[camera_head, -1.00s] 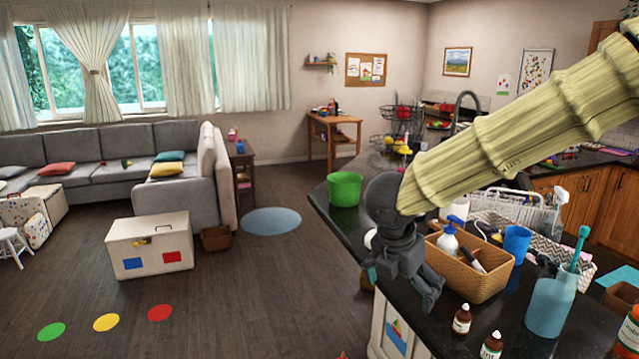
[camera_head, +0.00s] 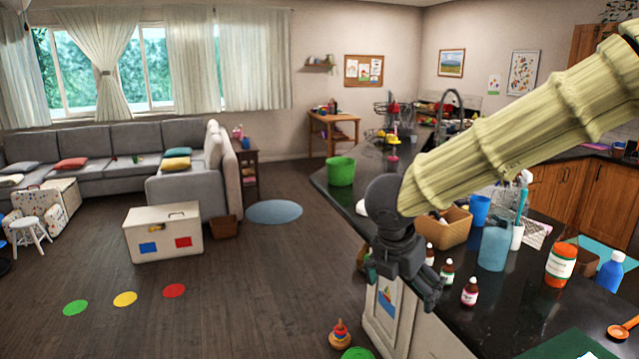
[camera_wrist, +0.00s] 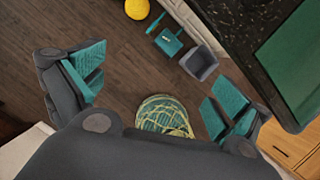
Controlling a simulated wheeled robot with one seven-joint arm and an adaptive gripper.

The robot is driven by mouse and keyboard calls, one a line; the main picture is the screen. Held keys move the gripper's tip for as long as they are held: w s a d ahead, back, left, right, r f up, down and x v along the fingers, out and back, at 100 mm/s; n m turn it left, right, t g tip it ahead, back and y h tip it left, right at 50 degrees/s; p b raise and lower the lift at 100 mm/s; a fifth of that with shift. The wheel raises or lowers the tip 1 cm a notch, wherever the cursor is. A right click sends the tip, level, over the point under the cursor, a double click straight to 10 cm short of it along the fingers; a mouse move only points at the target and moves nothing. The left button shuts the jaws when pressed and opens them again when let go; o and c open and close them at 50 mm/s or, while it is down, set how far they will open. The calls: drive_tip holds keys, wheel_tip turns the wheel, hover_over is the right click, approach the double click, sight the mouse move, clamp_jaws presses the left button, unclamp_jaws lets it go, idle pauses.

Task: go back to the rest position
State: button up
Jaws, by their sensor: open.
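My gripper (camera_head: 408,282) hangs at the near end of my ribbed arm, beside the left edge of the dark counter (camera_head: 520,283) in the head view. In the wrist view, its two teal-padded fingers (camera_wrist: 158,95) stand wide apart with nothing between them. Below them is wooden floor, with a round yellow-green patterned item (camera_wrist: 163,116) lower down. My arm hides part of the counter and the sink area.
The counter holds a green bucket (camera_head: 341,172), a wicker basket (camera_head: 457,228), a blue pitcher (camera_head: 494,248), small brown bottles and an orange jar (camera_head: 561,263). A stacking toy (camera_head: 340,333) stands on the floor. The floor at left is mostly open around a white chest (camera_head: 163,233).

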drive_tip(key=d+f+n+h+b, duration=0.1)
drive_tip(key=d+f+n, duration=0.3)
drive_tip(key=f, duration=0.5)
drive_tip(key=d+f+n+h, duration=0.1)
drive_tip(key=d+f+n, duration=0.1)
drive_tip(key=f+n, duration=0.6)
drive_tip(key=s+d+f+n+t, duration=0.1)
drive_tip(key=s+f+n, duration=0.2)
drive_tip(key=f+n, duration=0.45)
drive_tip(key=s+d+f+n, duration=0.1)
drive_tip(key=s+f+n, duration=0.25)
drive_tip(key=f, duration=0.65)
drive_tip(key=s+a+f+n+g+y+b, duration=0.1)
drive_tip(key=s+f+n+g+y, duration=0.1)
drive_tip(key=s+f+n, duration=0.7)
drive_tip(key=s+f+n+g+y+b, duration=0.1)
drive_tip(key=s+f+n+g+y, duration=0.1)
drive_tip(key=s+f+n, duration=0.7)
drive_tip(key=s+n, duration=0.3)
drive_tip(key=s, duration=0.5)
drive_tip(key=shift+s+a+f+y, duration=0.15)
drive_tip(key=shift+a+f+y, duration=0.1)
drive_tip(key=shift+a+y, duration=0.15)
